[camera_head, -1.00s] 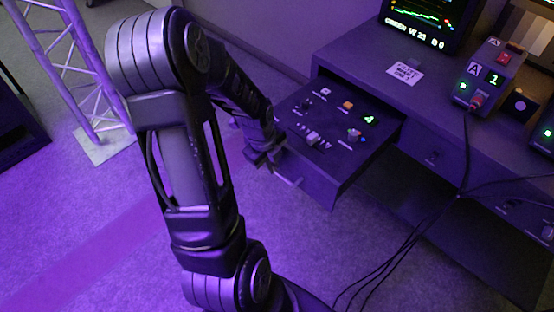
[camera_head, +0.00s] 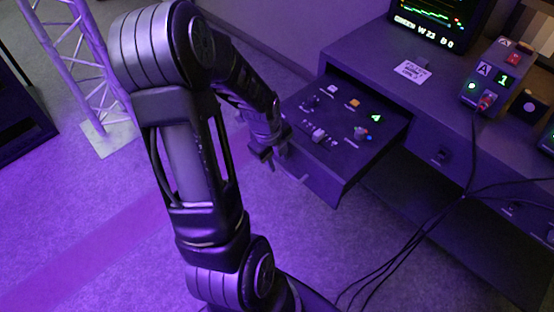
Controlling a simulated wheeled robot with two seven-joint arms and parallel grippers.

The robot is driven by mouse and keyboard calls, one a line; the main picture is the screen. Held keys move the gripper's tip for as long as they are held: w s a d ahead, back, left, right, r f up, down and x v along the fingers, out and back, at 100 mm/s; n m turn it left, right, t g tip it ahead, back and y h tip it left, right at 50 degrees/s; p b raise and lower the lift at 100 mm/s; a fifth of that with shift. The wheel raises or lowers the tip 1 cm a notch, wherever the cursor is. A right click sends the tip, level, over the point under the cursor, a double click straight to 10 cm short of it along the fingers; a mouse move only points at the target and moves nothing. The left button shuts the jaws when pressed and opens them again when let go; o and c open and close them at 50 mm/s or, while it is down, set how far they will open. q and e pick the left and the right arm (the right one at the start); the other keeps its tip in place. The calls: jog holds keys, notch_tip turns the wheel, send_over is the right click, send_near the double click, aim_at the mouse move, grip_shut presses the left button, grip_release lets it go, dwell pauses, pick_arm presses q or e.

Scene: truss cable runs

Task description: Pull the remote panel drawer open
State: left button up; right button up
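The remote panel drawer (camera_head: 313,152) stands pulled out from the dark desk, its top carrying small knobs, an orange button and a lit green digit. Its pale handle (camera_head: 293,177) shows at the lower left of the drawer front. My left gripper (camera_head: 270,161) is just outside the drawer front, beside and slightly above the visible part of the handle. Its fingers look apart, with nothing seen between them. Part of the handle may be hidden behind the gripper. My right gripper is not in view.
The desk (camera_head: 372,70) holds a monitor (camera_head: 436,22), a white label card (camera_head: 412,71) and a control box (camera_head: 489,76). Black cables (camera_head: 424,232) hang down in front of the desk at right. A truss (camera_head: 82,70) stands at left. Floor left of the drawer is clear.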

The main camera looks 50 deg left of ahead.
pick_arm(q)
notch_tip(320, 180, up, 7)
jog(key=s, duration=0.1)
jog(key=shift+s, duration=0.2)
jog(key=shift+f, duration=0.1)
dwell(0.4)
